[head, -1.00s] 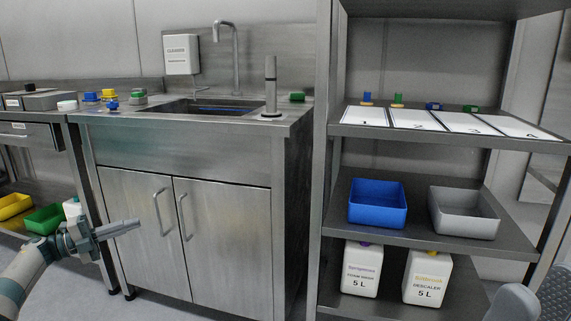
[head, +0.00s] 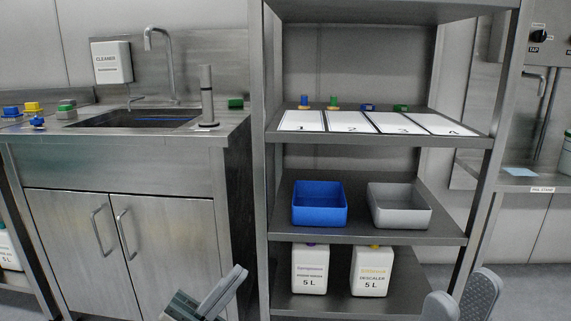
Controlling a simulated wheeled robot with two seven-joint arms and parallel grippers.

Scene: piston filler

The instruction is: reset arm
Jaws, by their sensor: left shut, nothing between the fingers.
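My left gripper (head: 226,287) is low in the head view, in front of the sink cabinet's right side. Its grey fingers are together with nothing between them, and the lower part is cut off by the picture's bottom edge. Grey rounded parts of my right gripper (head: 462,296) show at the bottom right, in front of the shelf unit's lower right corner. Most of it is out of the picture, so I cannot tell how its jaws stand.
The sink cabinet (head: 130,250) stands left. The shelf unit (head: 400,235) holds numbered mats, a blue bin (head: 319,206), a grey bin (head: 400,208) and two white canisters (head: 371,272) (head: 310,272). Small coloured parts lie on the counter and top shelf. A bench stands at the far right.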

